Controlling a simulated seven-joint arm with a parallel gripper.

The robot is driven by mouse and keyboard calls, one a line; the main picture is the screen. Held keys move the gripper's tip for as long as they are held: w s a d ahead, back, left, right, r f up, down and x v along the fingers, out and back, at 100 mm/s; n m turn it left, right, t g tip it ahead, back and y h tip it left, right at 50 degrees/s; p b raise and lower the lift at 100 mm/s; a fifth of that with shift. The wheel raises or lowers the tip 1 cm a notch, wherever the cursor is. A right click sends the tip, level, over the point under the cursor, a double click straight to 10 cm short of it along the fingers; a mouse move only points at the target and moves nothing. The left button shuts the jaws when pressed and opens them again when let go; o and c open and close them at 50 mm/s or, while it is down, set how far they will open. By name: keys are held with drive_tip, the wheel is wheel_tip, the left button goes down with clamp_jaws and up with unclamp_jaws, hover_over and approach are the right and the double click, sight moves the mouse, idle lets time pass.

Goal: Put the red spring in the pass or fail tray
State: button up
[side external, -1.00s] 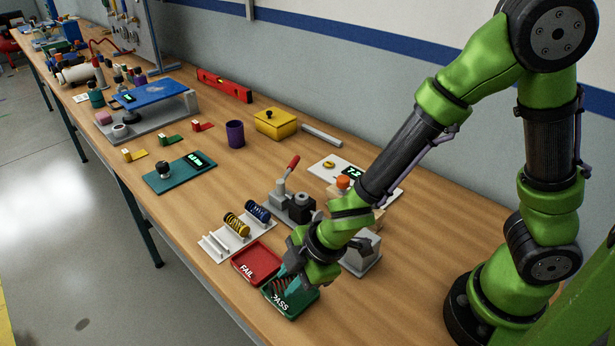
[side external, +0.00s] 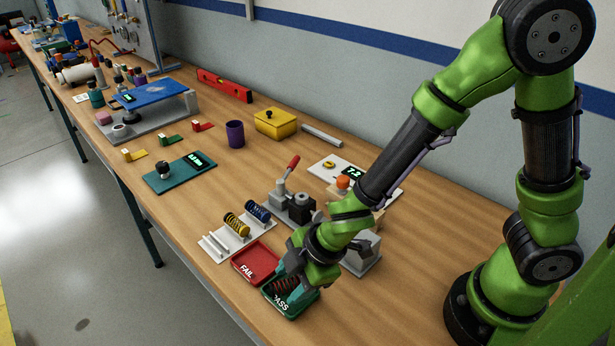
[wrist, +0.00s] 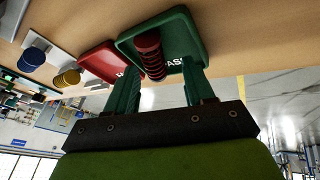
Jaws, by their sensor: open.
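The red spring (wrist: 149,57) lies in the green PASS tray (wrist: 197,38), as the wrist view shows. In the side view the spring (side external: 284,285) shows as dark red coils inside the PASS tray (side external: 297,309), partly covered by my gripper. The red FAIL tray (side external: 254,265) is empty beside it, and it also shows in the wrist view (wrist: 95,62). My gripper (wrist: 160,85) is open, its two teal fingers apart on either side of the spring's near end. In the side view my gripper (side external: 288,277) is low at the PASS tray.
A white rack (side external: 221,246) holds a yellow spring (side external: 236,224) and a blue spring (side external: 258,211) left of the trays. A press with a red lever (side external: 292,166) stands behind them. The bench's front edge is close to the trays. Bare wood lies to the right of the PASS tray.

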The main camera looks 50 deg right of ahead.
drive_tip(key=shift+d+r, duration=0.1)
drive_tip(key=shift+r, duration=0.5)
drive_tip(key=shift+s+d+r, duration=0.55)
drive_tip(key=shift+s+r, duration=0.35)
drive_tip(key=shift+r, duration=4.55)
drive_tip(key=s+d+r+m+t, duration=0.1)
drive_tip(key=s+d+r+m, duration=0.1)
drive_tip(key=d+r+m, duration=0.3)
drive_tip(key=s+d+r+m+t+h, duration=0.1)
drive_tip(key=s+d+r+m, duration=0.2)
drive_tip(key=d+m, duration=0.8)
wheel_tip(320, 180, up, 2)
drive_tip(key=shift+m+t, duration=0.4)
drive_tip(key=shift+m, duration=0.6)
drive_tip(key=shift+d, duration=0.1)
drive_tip(key=shift+c, duration=0.3)
